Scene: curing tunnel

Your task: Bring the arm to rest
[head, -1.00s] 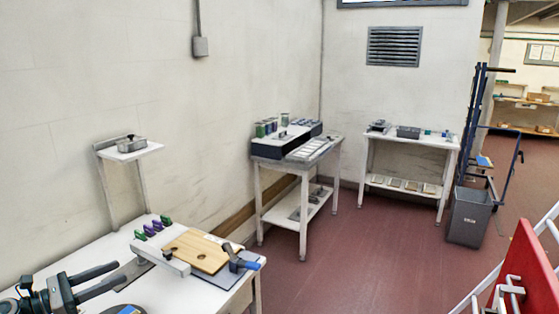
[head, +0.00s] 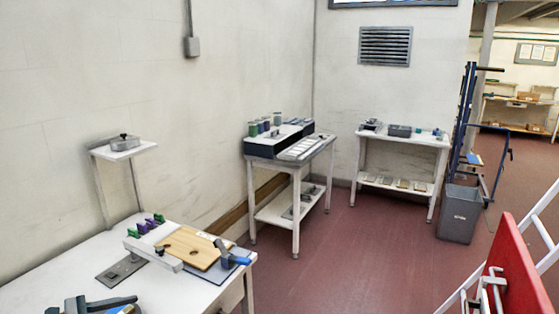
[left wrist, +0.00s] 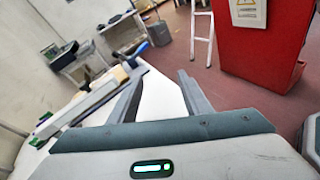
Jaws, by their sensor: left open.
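My left gripper (head: 104,304) shows only in part at the bottom left edge of the head view, low by the near white workbench (head: 60,269). In the left wrist view its two fingers (left wrist: 159,78) stand wide apart with nothing between them. The rest of the left arm is cut off by the frame. My right gripper is in neither view.
The workbench carries a wooden board (head: 190,246), a blue-handled tool (head: 232,257), a dark metal plate (head: 121,269) and green and purple clips (head: 145,226). A small shelf (head: 124,151) stands behind. A red panel (head: 522,270) is at right. Red floor (head: 350,255) is open between.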

